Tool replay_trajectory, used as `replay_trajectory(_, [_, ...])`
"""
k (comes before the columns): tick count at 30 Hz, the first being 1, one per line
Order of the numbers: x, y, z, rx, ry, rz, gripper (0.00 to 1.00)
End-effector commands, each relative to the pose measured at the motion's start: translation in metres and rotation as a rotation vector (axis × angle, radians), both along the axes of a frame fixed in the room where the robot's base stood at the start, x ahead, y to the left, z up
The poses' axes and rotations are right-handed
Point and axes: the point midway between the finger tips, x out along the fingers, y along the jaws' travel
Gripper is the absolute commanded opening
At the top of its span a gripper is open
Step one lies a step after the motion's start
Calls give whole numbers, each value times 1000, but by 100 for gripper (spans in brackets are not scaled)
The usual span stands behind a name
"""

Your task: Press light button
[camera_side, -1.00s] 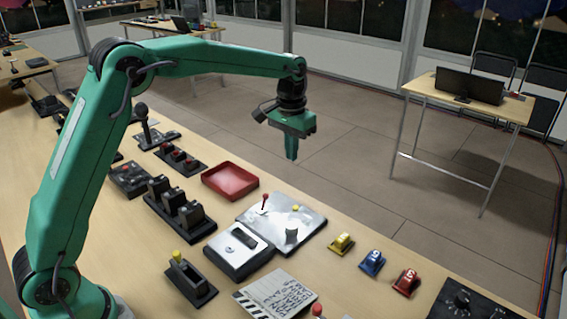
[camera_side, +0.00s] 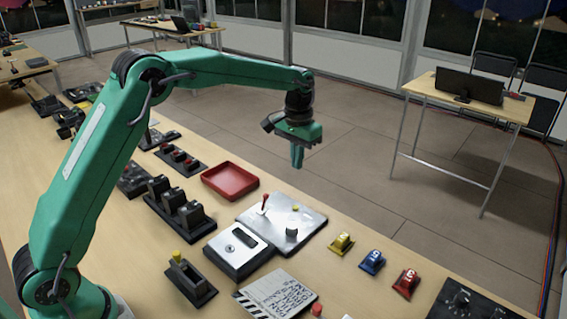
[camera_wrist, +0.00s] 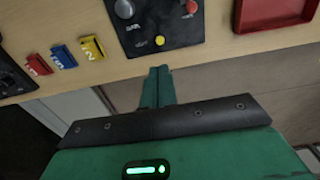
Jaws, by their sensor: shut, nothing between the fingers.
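A silver panel (camera_side: 262,231) on the workbench carries a small yellow button (camera_side: 295,208), a red-tipped lever (camera_side: 264,202) and a grey knob (camera_side: 291,232). The wrist view shows the same panel, looking dark (camera_wrist: 140,42), with the yellow button (camera_wrist: 159,40) near its edge. Which control is the light button is not legible. My gripper (camera_side: 297,166) is shut and empty, raised in the air beyond the panel's far edge. In the wrist view its fingertips (camera_wrist: 160,69) point toward the yellow button, short of the panel edge.
A red tray (camera_side: 230,189) sits left of the panel. Yellow (camera_side: 342,244), blue (camera_side: 372,263) and red (camera_side: 406,283) numbered switches stand to its right. A grey box (camera_side: 228,262) and a clapperboard (camera_side: 268,300) lie nearer. The air around my gripper is clear.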

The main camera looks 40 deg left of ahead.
Motion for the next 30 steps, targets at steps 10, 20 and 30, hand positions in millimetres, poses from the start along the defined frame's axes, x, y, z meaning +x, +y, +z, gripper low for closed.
replay_trajectory(10, [-1, 0, -44, 0, 4, 0, 0])
replay_trajectory(20, [-1, 0, -95, 0, 2, 0, 0])
replay_trajectory(30, [0, 0, -127, 0, 1, 0, 0])
